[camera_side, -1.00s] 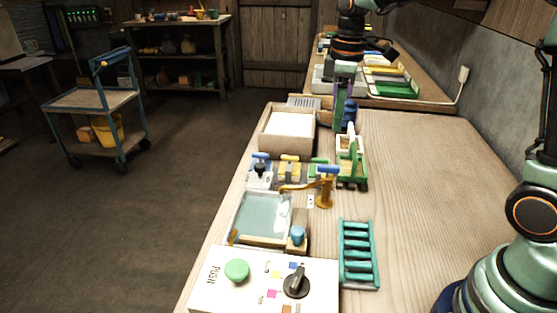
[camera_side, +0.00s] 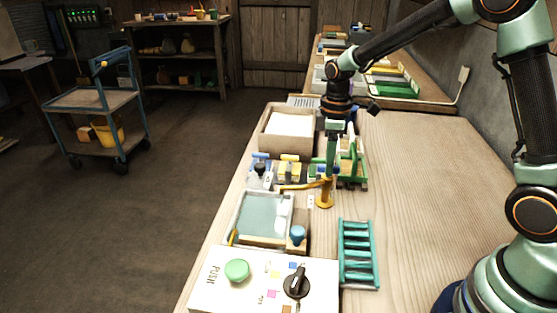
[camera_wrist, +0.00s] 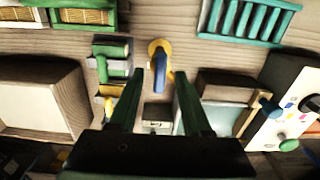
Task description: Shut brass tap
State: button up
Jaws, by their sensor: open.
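The brass tap (camera_side: 324,200) stands upright on the bench beside a shallow basin (camera_side: 238,222), its spout pointing left over the basin. In the side view the tap's blue handle is mostly hidden by my gripper (camera_side: 330,172). In the wrist view the tap (camera_wrist: 154,46) shows with its blue handle (camera_wrist: 160,72) between my open fingers (camera_wrist: 158,80). The fingers stand to either side of the handle with gaps; I cannot tell whether either touches it. A pale shape shows in the basin below the spout; I cannot tell if it is running water.
A green ladder-like rack (camera_side: 358,252) and a white panel with a green button (camera_side: 237,270) and black knob lie nearer. Small levered blocks (camera_side: 290,170), a wooden box (camera_side: 268,138) and a green-framed cart stand close behind. Bench to the right is clear.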

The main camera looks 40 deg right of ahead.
jog(key=shift+f, duration=0.35)
grip_shut()
